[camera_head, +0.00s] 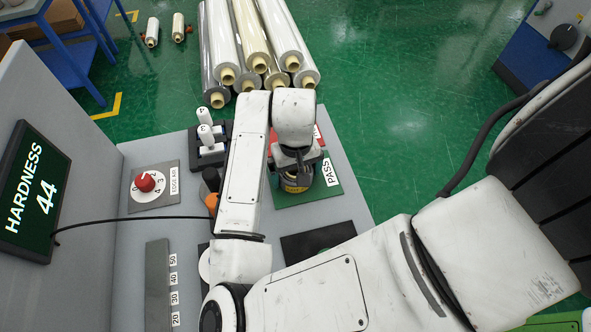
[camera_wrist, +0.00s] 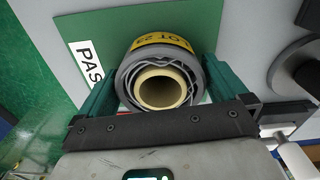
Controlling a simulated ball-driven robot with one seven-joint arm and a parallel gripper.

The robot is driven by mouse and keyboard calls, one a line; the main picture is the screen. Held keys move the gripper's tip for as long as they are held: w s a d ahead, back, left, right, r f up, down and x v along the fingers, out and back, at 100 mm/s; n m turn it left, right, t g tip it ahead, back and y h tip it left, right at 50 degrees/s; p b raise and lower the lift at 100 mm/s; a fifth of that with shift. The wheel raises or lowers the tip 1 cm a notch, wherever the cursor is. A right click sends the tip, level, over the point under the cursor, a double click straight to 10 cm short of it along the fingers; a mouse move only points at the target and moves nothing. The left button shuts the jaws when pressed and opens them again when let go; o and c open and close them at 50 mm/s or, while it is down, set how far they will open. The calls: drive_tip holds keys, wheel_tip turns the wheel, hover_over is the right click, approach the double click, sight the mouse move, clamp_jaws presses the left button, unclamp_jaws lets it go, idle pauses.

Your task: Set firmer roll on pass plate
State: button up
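My gripper (camera_wrist: 160,85) points down over the green pass plate (camera_head: 345,180), with one dark green finger on each side of a grey wrapped roll (camera_wrist: 130,88). The fingers appear to touch the roll's sides. The roll is upright, with a pale core and a yellow band reading "LOT 23". In the head view the roll (camera_head: 297,189) is partly hidden below my gripper (camera_head: 297,165). It is over the pass plate; whether its base touches the plate cannot be told. The hardness display (camera_head: 35,190) reads 44.
A red knob (camera_head: 146,182) and a grey strip with a number scale (camera_head: 158,285) are on the bench. A black mat (camera_head: 320,240) lies in front of the pass plate. Long rolls (camera_head: 255,45) are stacked on the floor behind.

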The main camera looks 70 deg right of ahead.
wheel_tip(320, 180, up, 12)
drive_tip(key=p, duration=0.1)
drive_tip(key=shift+r, duration=0.15)
idle(0.3)
idle(0.3)
